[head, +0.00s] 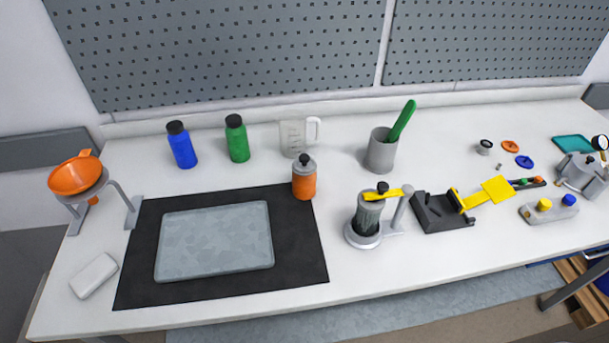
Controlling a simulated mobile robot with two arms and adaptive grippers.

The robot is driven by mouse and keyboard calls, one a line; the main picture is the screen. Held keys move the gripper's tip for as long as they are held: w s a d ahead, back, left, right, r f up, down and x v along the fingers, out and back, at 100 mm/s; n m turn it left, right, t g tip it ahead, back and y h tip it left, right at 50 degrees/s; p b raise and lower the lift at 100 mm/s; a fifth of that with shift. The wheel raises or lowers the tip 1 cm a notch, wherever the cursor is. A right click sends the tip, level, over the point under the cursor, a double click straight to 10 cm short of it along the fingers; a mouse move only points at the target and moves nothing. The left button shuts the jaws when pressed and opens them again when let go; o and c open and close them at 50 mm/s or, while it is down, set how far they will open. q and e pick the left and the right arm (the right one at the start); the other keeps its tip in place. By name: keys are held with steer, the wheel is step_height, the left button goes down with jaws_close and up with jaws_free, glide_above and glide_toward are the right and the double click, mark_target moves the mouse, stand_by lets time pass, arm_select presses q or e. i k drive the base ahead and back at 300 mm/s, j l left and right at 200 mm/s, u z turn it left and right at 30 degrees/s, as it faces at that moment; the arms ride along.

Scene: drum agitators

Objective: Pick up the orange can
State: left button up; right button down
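The orange can (304,184) has an orange body, a grey shoulder and a dark cap. It stands upright at the upper right edge of the black mat (141,264) on the white table. Neither of my grippers shows in the head view. Nothing is seen touching the can.
A grey tray (214,240) lies on the mat, left of the can. A clear jug (293,139) stands just behind the can. Green (237,143) and blue (182,149) bottles stand back left. A grey cylinder device (368,217) stands front right. An orange funnel (76,176) is far left.

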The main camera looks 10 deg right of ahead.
mark_target(303, 185)
steer(key=k+u, duration=0.35)
steer(key=k+j+u, duration=0.15)
steer(key=k+u, duration=0.15)
steer(key=k+j+u, duration=0.2)
steer(key=k+u, duration=0.15)
